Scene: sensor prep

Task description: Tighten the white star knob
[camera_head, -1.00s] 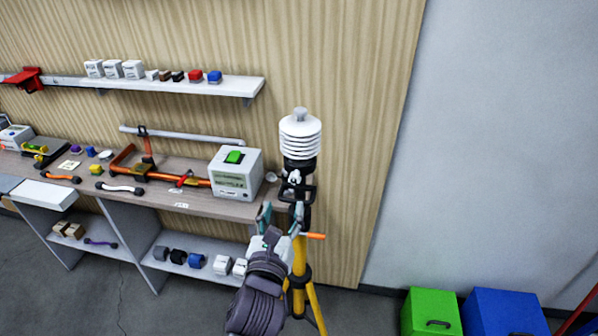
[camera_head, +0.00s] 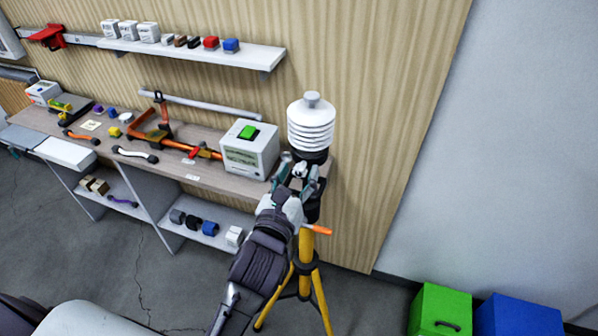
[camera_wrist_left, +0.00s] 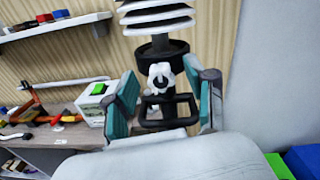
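The white star knob (camera_wrist_left: 160,75) sits on the black collar (camera_wrist_left: 160,52) under the white finned sensor shield. In the head view the knob (camera_head: 300,169) is small and partly hidden by my gripper. The sensor (camera_head: 311,124) stands upright on a yellow tripod (camera_head: 306,248). My left gripper (camera_wrist_left: 161,98) is open, with one teal-padded finger on each side of the knob and a visible gap to it. In the head view the left gripper (camera_head: 298,176) is at the collar. My right gripper is out of view.
A black loop bracket (camera_wrist_left: 168,109) is just below the knob, between my fingers. An orange handle (camera_head: 317,229) sticks out from the tripod. A white box with a green top (camera_head: 249,149) stands on the workbench (camera_head: 222,180) close left. Green (camera_head: 440,311) and blue (camera_head: 517,316) crates stand at right.

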